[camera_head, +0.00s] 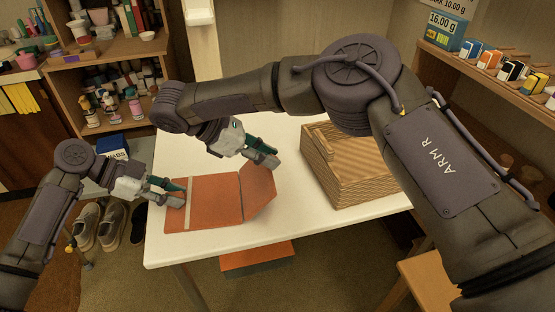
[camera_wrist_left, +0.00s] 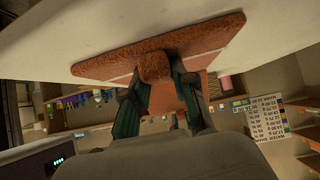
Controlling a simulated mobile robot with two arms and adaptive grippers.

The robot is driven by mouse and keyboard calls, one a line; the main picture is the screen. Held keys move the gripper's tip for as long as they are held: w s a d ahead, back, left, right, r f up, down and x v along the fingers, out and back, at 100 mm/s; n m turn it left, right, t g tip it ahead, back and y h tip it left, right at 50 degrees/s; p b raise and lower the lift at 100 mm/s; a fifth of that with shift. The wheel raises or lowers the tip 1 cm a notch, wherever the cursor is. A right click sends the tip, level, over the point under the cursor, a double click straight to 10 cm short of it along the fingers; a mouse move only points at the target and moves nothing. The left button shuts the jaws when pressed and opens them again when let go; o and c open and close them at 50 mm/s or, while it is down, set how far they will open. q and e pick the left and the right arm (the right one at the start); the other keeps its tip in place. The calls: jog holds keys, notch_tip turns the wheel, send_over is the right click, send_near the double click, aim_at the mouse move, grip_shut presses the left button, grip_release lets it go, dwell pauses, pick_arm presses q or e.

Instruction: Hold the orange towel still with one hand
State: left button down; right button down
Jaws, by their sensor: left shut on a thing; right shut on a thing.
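The orange towel (camera_head: 205,208) lies on the white table (camera_head: 285,235), its left part flat with a pale stripe. Its right part is lifted and tilted up along a crease. My left gripper (camera_head: 177,192) is shut on the towel's left edge at the tabletop. In the left wrist view the towel (camera_wrist_left: 205,35) spreads beyond the left gripper (camera_wrist_left: 157,80), with a bunched bit of cloth between the fingers. My right gripper (camera_head: 265,155) is shut on the towel's far right corner and holds it above the table.
Another orange piece (camera_head: 257,257) shows below the table's front edge. Shoes (camera_head: 112,225) stand on the floor at left. Shelves with bottles (camera_head: 110,105) are behind; small boxes (camera_head: 510,70) line a right shelf.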

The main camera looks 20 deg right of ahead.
jog(key=shift+a+r+h, duration=0.2)
jog(key=shift+a+h, duration=0.7)
jog(key=shift+a, duration=0.1)
jog(key=shift+a+r+h, duration=0.2)
jog(key=shift+a+h, duration=0.1)
jog(key=c, duration=1)
grip_release()
jog(key=shift+r, duration=0.1)
jog(key=shift+o, duration=0.2)
jog(key=shift+w+d, duration=0.1)
